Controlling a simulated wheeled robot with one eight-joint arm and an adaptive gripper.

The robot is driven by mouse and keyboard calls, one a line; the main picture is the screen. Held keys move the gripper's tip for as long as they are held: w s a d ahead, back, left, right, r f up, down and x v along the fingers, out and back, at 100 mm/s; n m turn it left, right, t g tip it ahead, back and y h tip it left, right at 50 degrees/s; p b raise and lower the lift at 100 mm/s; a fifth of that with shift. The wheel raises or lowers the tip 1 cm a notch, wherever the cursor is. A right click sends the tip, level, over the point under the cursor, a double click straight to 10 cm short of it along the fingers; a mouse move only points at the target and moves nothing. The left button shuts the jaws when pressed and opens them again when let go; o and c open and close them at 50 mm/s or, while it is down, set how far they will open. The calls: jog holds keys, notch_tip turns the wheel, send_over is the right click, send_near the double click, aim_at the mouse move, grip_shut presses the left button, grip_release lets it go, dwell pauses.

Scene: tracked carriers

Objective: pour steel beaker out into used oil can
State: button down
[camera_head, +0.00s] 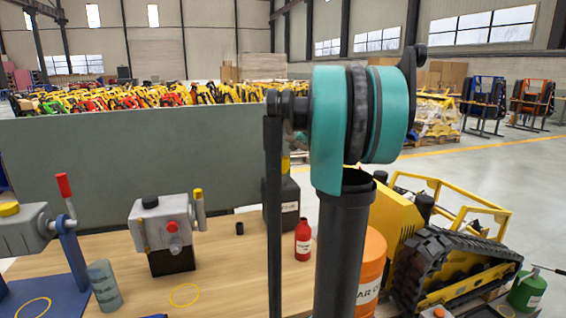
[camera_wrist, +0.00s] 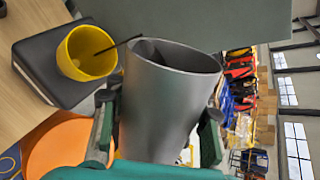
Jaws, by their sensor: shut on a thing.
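The steel beaker (camera_wrist: 165,105) is between the fingers of my gripper (camera_wrist: 157,122) in the wrist view, with its open mouth tilted toward the can. A thin dark stream runs from its lip into a yellow funnel-like cup (camera_wrist: 75,65) on the black used oil can (camera_wrist: 45,85). The beaker's contents are too dark to judge. In the head view the used oil can (camera_head: 281,208) stands at the table's back edge, partly covered by my arm. My gripper and the beaker are hidden there.
A red bottle (camera_head: 303,240) and a small black cup (camera_head: 240,228) stand near the can. An orange drum (camera_head: 371,268) and a yellow tracked carrier (camera_head: 450,250) are to the right. A grey panel (camera_head: 120,150) rises behind the table (camera_head: 225,270).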

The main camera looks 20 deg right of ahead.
jog(key=shift+r+n+h, duration=0.15)
jog(key=shift+n+h, duration=0.15)
dwell(1.2)
jog(key=shift+d+f+n+g+h+p, duration=0.15)
jog(key=shift+f+n+g+h+p, duration=0.25)
jog(key=shift+h+p, duration=0.1)
dwell(2.4)
jog(key=shift+r+n+g+h, duration=0.3)
jog(key=shift+r+n+h, duration=0.1)
jog(key=shift+h, duration=0.2)
dwell(2.3)
jog(key=shift+f, duration=0.35)
dwell(0.4)
